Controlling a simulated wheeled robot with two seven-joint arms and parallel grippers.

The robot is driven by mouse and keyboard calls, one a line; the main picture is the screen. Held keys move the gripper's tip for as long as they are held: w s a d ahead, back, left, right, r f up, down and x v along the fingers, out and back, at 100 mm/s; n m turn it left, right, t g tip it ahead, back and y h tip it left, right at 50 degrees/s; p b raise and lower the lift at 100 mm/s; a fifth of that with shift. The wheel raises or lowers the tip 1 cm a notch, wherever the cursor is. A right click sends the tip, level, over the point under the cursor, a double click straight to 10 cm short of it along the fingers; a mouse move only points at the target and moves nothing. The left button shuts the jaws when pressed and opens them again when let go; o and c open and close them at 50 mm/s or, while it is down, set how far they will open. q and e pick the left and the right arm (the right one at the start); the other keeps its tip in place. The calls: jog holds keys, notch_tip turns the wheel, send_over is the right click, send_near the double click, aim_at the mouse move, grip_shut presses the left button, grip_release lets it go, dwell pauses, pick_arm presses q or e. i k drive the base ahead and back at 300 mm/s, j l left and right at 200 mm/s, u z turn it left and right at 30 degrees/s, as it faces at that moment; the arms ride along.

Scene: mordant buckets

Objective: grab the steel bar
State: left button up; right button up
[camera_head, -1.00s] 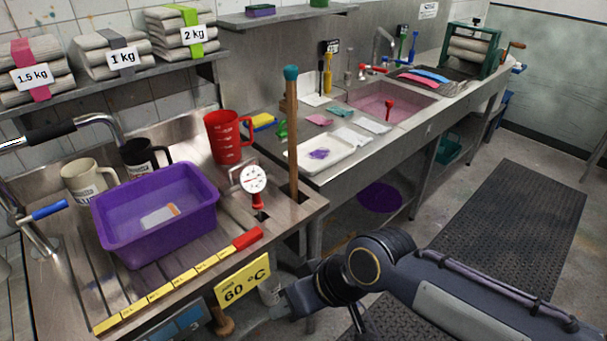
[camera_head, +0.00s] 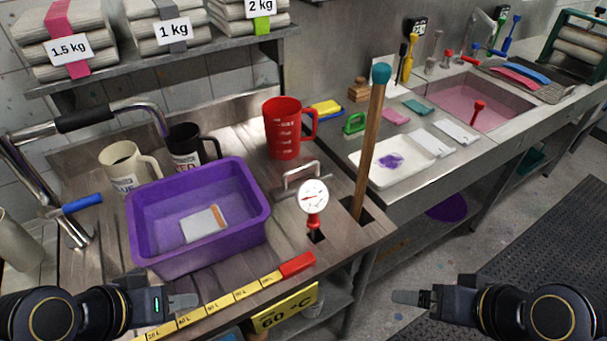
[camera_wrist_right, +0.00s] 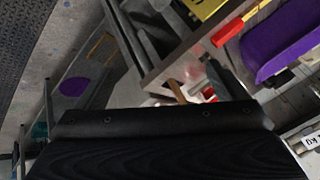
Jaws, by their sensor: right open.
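A bent steel bar (camera_head: 300,173), shaped like a low handle, stands on the wooden worktop behind the round dial gauge (camera_head: 313,196). A thicker steel tube with a black sleeve (camera_head: 85,120) arches at the left; I cannot tell for certain which one the task means. My left gripper (camera_head: 183,301) is at the front edge of the worktop, below the purple tub, apart from both; its finger gap does not show. My right gripper (camera_head: 408,297) is open and empty in front of the bench, right of the yellow 60 °C sign, well away from both.
The purple tub (camera_head: 255,220) holds a pale block. A red jug (camera_head: 283,130), two mugs and a tall wooden stick (camera_head: 370,150) stand around the steel bar. The yellow scale strip (camera_head: 220,303) runs along the front edge. Open floor lies at right.

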aim_at(287, 190)
jog(key=i+l, duration=0.15)
jog(key=l, duration=0.25)
jog(key=i+l, duration=0.2)
jog(key=l, duration=0.2)
jog(key=i+l, duration=0.15)
jog(key=l, duration=0.25)
jog(key=i+l, duration=0.15)
jog(key=l, duration=0.25)
jog(key=i+l, duration=0.2)
jog(key=l, duration=0.2)
jog(key=i+l, duration=0.15)
jog(key=l, duration=0.25)
jog(key=i+l+u, duration=0.1)
jog(key=u, duration=0.4)
jog(key=l+u, duration=0.6)
jog(key=u, duration=0.35)
jog(key=l+u, duration=0.25)
jog(key=u, duration=0.25)
jog(key=j+u, duration=0.1)
jog(key=u, duration=1.4)
jog(key=i, duration=0.45)
